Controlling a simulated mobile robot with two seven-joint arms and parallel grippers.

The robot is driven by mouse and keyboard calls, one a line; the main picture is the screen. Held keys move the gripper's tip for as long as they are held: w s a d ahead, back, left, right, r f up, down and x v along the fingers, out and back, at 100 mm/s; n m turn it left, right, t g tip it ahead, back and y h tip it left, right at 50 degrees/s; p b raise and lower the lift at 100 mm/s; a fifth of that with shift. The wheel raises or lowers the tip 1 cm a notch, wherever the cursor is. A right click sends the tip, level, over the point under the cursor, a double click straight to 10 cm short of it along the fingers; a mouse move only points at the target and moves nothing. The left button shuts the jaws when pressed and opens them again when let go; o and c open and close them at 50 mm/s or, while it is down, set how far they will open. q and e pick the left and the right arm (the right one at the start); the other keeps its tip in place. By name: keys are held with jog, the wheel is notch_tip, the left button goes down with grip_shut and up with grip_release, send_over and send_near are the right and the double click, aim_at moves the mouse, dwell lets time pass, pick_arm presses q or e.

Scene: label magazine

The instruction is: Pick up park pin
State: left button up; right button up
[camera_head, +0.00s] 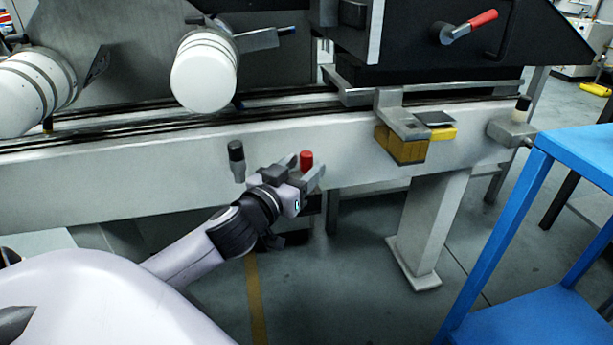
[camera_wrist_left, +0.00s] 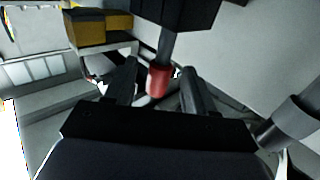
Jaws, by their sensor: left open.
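A red-capped pin (camera_head: 306,160) stands at the front beam of the machine. In the left wrist view the red cap (camera_wrist_left: 158,82) hangs from a dark shaft and shows between my fingers. My left gripper (camera_head: 306,172) is open around or just beside this cap; I cannot tell whether a finger touches it. A black-knobbed pin (camera_head: 236,160) sits on the same beam, to the left of the gripper. No label shows which pin is the park pin. My right gripper is not in view.
The pale machine beam (camera_head: 350,155) runs behind the gripper. A yellow block (camera_head: 402,146) hangs under a bracket to its right. A blue table (camera_head: 575,150) stands at the right. White rollers (camera_head: 204,75) are above the rail. Open floor lies below.

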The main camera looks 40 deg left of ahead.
pick_arm(q)
jog(key=shift+w+a, duration=0.1)
jog(key=shift+w, duration=0.85)
jog(key=c, duration=1)
